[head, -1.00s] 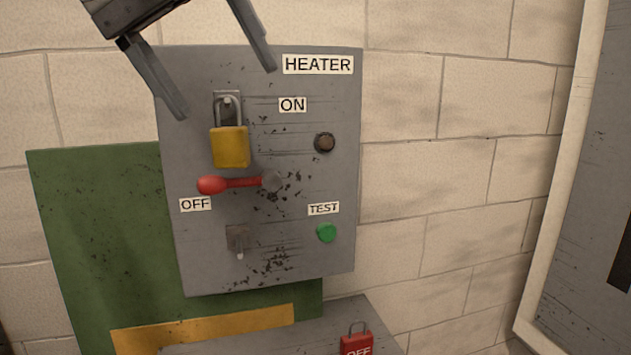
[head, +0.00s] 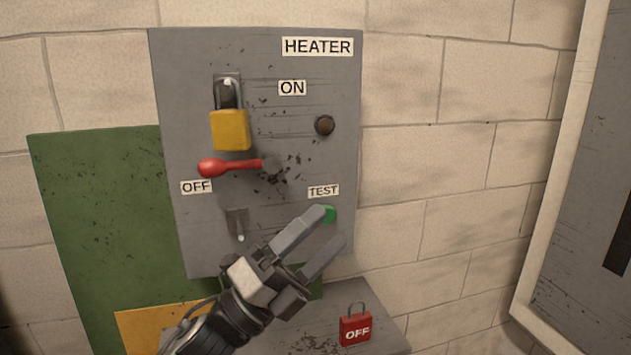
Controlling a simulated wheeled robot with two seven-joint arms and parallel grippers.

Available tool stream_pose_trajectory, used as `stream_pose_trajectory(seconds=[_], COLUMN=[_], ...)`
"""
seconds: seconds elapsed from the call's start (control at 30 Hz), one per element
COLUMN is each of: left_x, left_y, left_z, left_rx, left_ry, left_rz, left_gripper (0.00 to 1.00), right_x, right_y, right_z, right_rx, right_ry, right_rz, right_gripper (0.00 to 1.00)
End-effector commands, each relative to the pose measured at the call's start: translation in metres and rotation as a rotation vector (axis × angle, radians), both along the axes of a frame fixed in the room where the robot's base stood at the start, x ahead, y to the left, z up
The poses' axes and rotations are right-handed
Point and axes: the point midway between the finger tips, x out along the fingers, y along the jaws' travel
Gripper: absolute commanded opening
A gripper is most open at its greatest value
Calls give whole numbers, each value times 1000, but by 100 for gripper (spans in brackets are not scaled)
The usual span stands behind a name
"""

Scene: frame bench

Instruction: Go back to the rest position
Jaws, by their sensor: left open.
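My left gripper (head: 334,226) is open and empty, low in front of the grey HEATER panel (head: 305,235). Its fingers point up and right, and one fingertip partly covers the green TEST button (head: 330,214). I cannot tell whether it touches the button. A yellow padlock (head: 230,130) hangs on the hasp at the panel's upper left. The red-handled lever (head: 228,167) lies level, its red end pointing left by the OFF label. My right gripper is not in view.
A red block marked OFF (head: 355,330) with a shackle stands on the grey ledge (head: 385,312) below the panel. A dark round lamp (head: 324,125) and a small toggle switch (head: 238,225) are on the panel. A green board (head: 95,230) is behind it, and a pale-edged grey cabinet (head: 590,200) is at right.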

Motion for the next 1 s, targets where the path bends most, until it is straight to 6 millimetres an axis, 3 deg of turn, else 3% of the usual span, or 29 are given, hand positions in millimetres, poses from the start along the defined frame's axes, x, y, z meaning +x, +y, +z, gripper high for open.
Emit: stream_pose_trajectory(seconds=[0.03, 0.1, 0.23, 0.4, 0.5, 0.6, 0.73, 1.0], left_x=[5, 9, -5, -59, -101, -137, -167, -177], left_y=[13, 32, 69, 109, 127, 140, 148, 151], left_z=[-34, -80, -172, -281, -330, -362, -383, -389], left_rx=[-81, -198, -422, -704, -854, -968, -1059, -1088], left_ry=[206, 479, 948, 1449, 1674, 1831, 1943, 1977], left_rz=[18, 46, 115, 239, 321, 395, 456, 475], left_gripper=[73, 73, 73, 73, 73, 73, 73, 73], right_x=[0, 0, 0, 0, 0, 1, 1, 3], right_y=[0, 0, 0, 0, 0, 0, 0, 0], right_z=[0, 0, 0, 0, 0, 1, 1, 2], right_rx=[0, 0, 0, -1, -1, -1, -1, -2], right_ry=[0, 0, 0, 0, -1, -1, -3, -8], right_rz=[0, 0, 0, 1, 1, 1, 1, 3], right_gripper=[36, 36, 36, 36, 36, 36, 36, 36])
